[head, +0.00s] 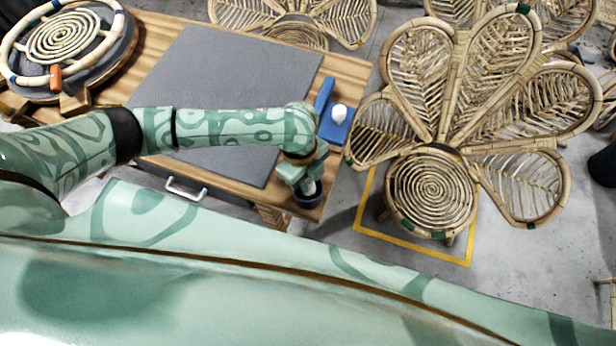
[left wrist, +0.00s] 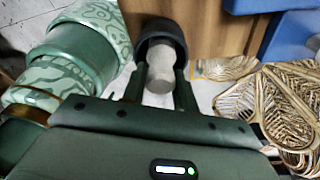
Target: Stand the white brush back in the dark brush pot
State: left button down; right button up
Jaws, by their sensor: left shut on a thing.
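The white brush (left wrist: 160,68) is between the two fingers of my left gripper (left wrist: 160,88), which is shut on it. In the left wrist view the brush's far end reaches to the mouth of the dark brush pot (left wrist: 160,30); I cannot tell how deep it sits. In the head view the pot (head: 308,200) stands at the table's near right corner, right under my left gripper (head: 309,186). Only a small pale part of the brush shows there, the rest hidden by the gripper. My right gripper is not in view.
A blue holder (head: 334,130) with a white rounded object (head: 339,113) is just behind the pot. A grey mat (head: 225,80) covers much of the wooden table (head: 345,78). A rattan chair (head: 432,190) stands close on the right; a round rattan frame (head: 62,40) is far left.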

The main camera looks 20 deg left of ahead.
pick_arm(q)
jog(key=c, duration=1.1)
grip_release()
jog(key=r+p, duration=0.1)
jog(key=r, duration=0.3)
jog(key=a+r+p, duration=0.1)
jog(key=r+p, duration=0.1)
jog(key=r, duration=0.2)
jog(key=r+p, duration=0.1)
jog(key=r, duration=0.3)
jog(key=shift+w+a, duration=0.35)
jog(key=shift+d, duration=0.1)
